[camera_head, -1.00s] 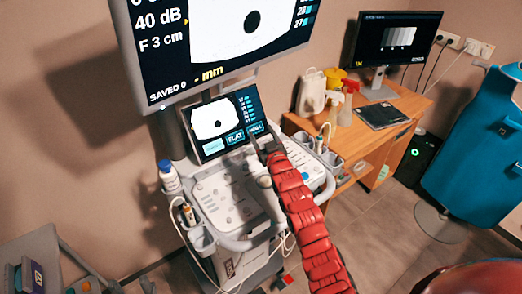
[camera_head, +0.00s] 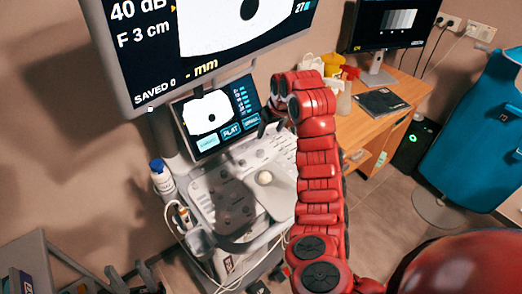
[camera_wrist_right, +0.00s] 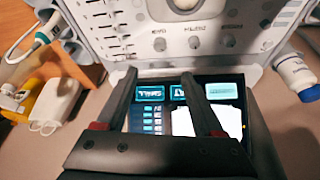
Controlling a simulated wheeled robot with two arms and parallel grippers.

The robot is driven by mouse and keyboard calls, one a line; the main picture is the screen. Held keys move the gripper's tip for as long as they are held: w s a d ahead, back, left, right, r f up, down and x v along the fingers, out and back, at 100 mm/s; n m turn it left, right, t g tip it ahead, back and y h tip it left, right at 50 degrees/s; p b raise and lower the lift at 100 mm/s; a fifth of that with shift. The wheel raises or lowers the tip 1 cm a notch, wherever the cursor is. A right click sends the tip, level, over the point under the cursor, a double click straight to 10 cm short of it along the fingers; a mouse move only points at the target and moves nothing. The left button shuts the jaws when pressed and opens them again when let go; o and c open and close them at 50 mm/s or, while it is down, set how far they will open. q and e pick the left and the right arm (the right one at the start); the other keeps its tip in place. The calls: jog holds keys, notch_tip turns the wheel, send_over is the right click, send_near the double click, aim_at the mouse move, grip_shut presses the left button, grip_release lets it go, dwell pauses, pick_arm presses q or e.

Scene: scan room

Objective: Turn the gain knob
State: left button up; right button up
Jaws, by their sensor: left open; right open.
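The ultrasound console panel (camera_head: 225,205) carries several small knobs below its touch screen (camera_head: 213,117). In the right wrist view, upside down, a row shows a left knob (camera_wrist_right: 160,45), a middle knob (camera_wrist_right: 194,42) and a right knob (camera_wrist_right: 229,40). Their labels are too small to tell which is gain. My right gripper (camera_head: 268,124) is open and empty at the touch screen's lower right corner; its fingers show in front of the screen in the right wrist view (camera_wrist_right: 158,98). It is apart from the knobs. My left gripper (camera_head: 129,277) is open, low at the left.
A large monitor (camera_head: 135,75) overhangs the console. A white bottle with a blue cap (camera_head: 161,177) and a probe (camera_head: 183,216) stand at its left side. A wooden desk (camera_head: 372,125) with a second monitor (camera_head: 392,28) is at the right.

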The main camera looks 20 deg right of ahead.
jog(key=b, duration=0.7)
send_near(261, 151)
jog(key=p+x, duration=0.2)
jog(key=x, duration=0.5)
jog(key=shift+a+f+p, duration=0.15)
jog(key=shift+f+p, duration=0.05)
jog(key=shift+p, duration=0.1)
jog(key=shift+w+f, duration=0.3)
jog(key=shift+f, duration=0.25)
grip_shut()
